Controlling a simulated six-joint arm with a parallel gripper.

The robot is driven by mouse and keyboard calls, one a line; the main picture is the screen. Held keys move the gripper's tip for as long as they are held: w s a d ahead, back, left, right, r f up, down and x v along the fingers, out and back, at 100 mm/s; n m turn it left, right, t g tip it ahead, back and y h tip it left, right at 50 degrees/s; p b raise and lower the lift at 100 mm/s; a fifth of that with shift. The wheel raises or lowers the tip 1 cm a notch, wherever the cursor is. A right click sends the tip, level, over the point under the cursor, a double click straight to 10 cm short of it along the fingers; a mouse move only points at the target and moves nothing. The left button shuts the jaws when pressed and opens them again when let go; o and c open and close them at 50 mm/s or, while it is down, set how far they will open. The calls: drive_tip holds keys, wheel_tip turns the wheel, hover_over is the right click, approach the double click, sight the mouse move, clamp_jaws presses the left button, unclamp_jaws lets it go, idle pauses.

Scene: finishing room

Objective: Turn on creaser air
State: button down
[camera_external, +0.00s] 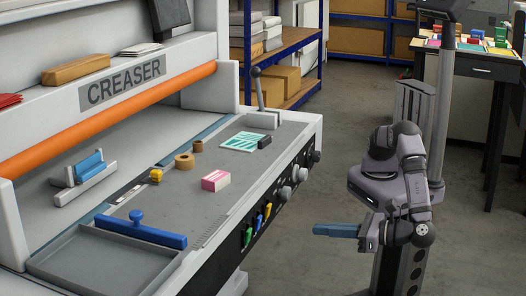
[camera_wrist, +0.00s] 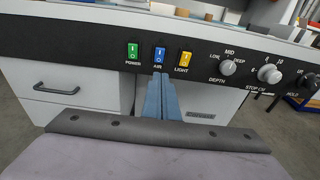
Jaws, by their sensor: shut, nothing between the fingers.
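In the external view the blue switch (camera_external: 258,220) sits on the machine's front edge. My gripper (camera_wrist: 160,78) is shut and empty, its blue fingers together and pointing toward the panel just below the AIR switch in the picture. In the external view my gripper (camera_external: 316,229) is apart from the panel, to its right.
The panel also has a DEPTH knob (camera_wrist: 227,71) and a STOP knob (camera_wrist: 269,74) right of the switches. A drawer handle (camera_wrist: 57,89) juts out at lower left. On the creaser's bed lie a pink-and-white block (camera_external: 215,181) and a tray (camera_external: 95,263). Open floor separates arm and machine.

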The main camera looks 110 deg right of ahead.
drive_tip(key=shift+w+d, duration=0.1)
approach(261, 220)
drive_tip(key=f+x, duration=0.1)
drive_tip(key=x, duration=0.4)
drive_tip(key=shift+w+d+r+p, duration=0.3)
drive_tip(key=shift+w+d+p, duration=0.1)
drive_tip(key=shift+p, duration=0.1)
drive_tip(key=shift+r, duration=0.1)
drive_tip(key=shift+w+d+r+g+y+p, duration=0.1)
drive_tip(key=shift+w+d+g+y+p, duration=0.2)
drive_tip(key=shift+p, duration=0.75)
drive_tip(key=shift+s+a, duration=0.1)
